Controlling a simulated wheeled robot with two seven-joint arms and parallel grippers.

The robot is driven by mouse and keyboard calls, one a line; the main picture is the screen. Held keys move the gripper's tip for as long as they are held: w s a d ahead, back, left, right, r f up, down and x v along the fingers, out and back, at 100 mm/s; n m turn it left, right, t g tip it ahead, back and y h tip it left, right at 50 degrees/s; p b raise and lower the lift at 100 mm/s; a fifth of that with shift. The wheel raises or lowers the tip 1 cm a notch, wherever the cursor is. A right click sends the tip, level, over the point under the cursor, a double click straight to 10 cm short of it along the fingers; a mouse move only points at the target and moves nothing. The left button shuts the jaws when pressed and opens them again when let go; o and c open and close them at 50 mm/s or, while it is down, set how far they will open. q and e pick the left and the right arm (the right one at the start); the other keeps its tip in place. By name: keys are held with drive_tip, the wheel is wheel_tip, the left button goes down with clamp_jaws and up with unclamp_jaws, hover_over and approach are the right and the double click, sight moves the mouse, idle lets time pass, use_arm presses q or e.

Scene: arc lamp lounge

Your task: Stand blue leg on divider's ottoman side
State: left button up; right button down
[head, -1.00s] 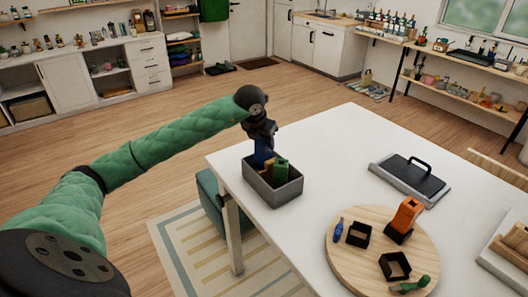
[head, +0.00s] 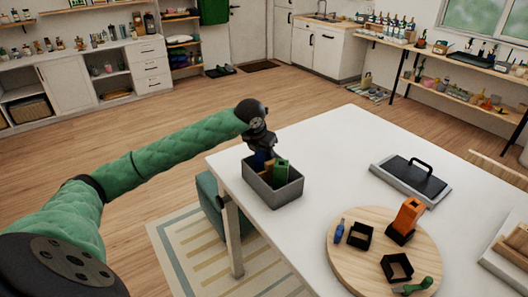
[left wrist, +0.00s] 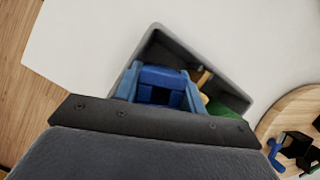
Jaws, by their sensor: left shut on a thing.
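My left gripper (head: 260,150) is over the grey bin (head: 272,194) at the table's left corner, pointing down and shut on the blue leg (head: 257,161). The leg's lower part is hidden by the bin's wall, so I cannot tell whether it touches the floor. A tan strip, seemingly the divider (head: 268,168), shows between the leg and a green block (head: 281,169); the leg is on its left side. The left wrist view shows the blue leg (left wrist: 160,78) between the fingers inside the bin. The teal ottoman (head: 207,203) is left of the table, below its edge.
A round wooden board (head: 350,272) holds an orange block (head: 408,214), black square frames (head: 359,236), a small blue bottle-like item (head: 339,231) and a green-handled tool (head: 418,286). A dark panel with a handle (head: 410,174) lies farther back. The table's middle is clear.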

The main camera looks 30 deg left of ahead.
use_arm(q)
drive_tip(key=o, duration=0.9)
drive_tip(key=shift+c, duration=0.2)
drive_tip(key=shift+r, duration=0.15)
use_arm(e)
drive_tip(key=shift+s, duration=0.15)
use_arm(q)
drive_tip(key=p+v, duration=0.2)
drive_tip(key=v, duration=1)
use_arm(e)
wheel_tip(320, 180, down, 7)
drive_tip(key=d, duration=0.1)
drive_tip(key=shift+s+d+r, duration=0.2)
drive_tip(key=shift+s+d, duration=0.05)
drive_tip(key=shift+s, duration=0.2)
